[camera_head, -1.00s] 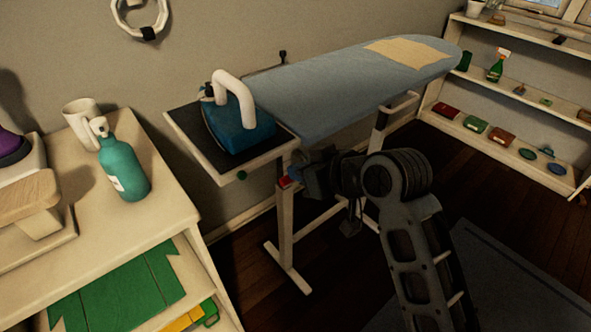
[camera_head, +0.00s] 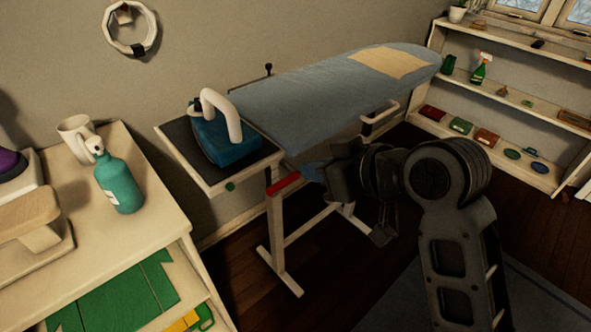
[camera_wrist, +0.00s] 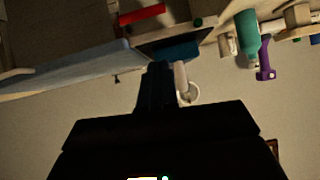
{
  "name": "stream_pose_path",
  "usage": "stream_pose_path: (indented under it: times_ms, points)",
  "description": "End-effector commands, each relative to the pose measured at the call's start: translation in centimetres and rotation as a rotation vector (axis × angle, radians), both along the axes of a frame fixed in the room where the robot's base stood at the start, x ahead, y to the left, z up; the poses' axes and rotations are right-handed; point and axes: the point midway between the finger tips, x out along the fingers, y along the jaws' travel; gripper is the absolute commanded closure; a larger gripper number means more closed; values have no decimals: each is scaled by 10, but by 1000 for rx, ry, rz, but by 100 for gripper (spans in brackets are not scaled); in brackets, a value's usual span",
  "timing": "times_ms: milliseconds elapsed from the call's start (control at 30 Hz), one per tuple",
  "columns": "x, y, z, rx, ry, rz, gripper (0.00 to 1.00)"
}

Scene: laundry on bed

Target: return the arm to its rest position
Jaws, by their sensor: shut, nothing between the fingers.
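My arm (camera_head: 455,235) is dark and bent, raised in front of the ironing board in the head view. My gripper (camera_head: 312,172) points left, with its fingertips near the board's front legs as seen in this view. It looks shut and empty. In the wrist view the dark fingers of my gripper (camera_wrist: 158,68) lie together and hold nothing. That picture is upside down, and the ironing board shows at its upper left.
The ironing board (camera_head: 300,100) carries a blue iron (camera_head: 225,148) on its end tray and a folded beige cloth (camera_head: 390,62). A red bar (camera_head: 283,184) is by its legs. A dresser (camera_head: 150,200) with a teal bottle (camera_head: 118,182) stands left, shelves (camera_head: 520,110) at right.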

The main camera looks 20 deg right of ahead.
Motion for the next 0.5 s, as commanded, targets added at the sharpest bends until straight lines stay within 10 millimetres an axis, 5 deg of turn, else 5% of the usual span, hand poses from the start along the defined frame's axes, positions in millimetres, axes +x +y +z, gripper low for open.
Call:
stream_pose_path:
  times_ms: [500]
  points:
    - [-8,-2,5,1,0,1,100]
